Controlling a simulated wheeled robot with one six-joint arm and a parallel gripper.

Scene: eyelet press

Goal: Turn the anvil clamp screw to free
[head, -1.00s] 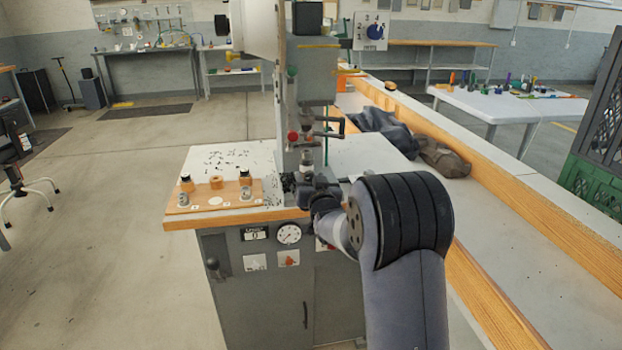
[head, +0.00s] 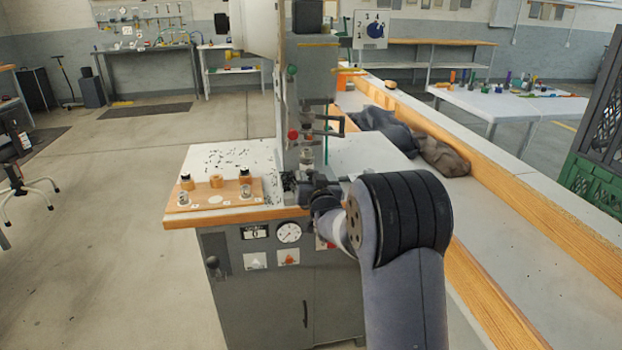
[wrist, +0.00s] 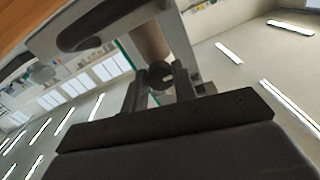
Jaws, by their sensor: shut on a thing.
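The eyelet press (head: 316,80) stands on the grey bench cabinet, with its metal anvil (head: 306,157) low at its front. My gripper (head: 305,187) is at the press, just below the anvil. The wrist view shows its two fingers (wrist: 167,84) from close behind, tilted. They are shut on a small dark round piece (wrist: 160,71) that looks like the head of the anvil clamp screw. A pale brown cylinder shows just beyond it. In the head view the screw is hidden by my gripper and wrist, and its turned position cannot be told.
A wooden board (head: 223,198) with several small die parts lies left on the white bench top. A red-knobbed lever (head: 294,135) stands out above the anvil. A gauge (head: 288,232) is on the cabinet front. Dark cloth (head: 390,132) lies on the bench at right.

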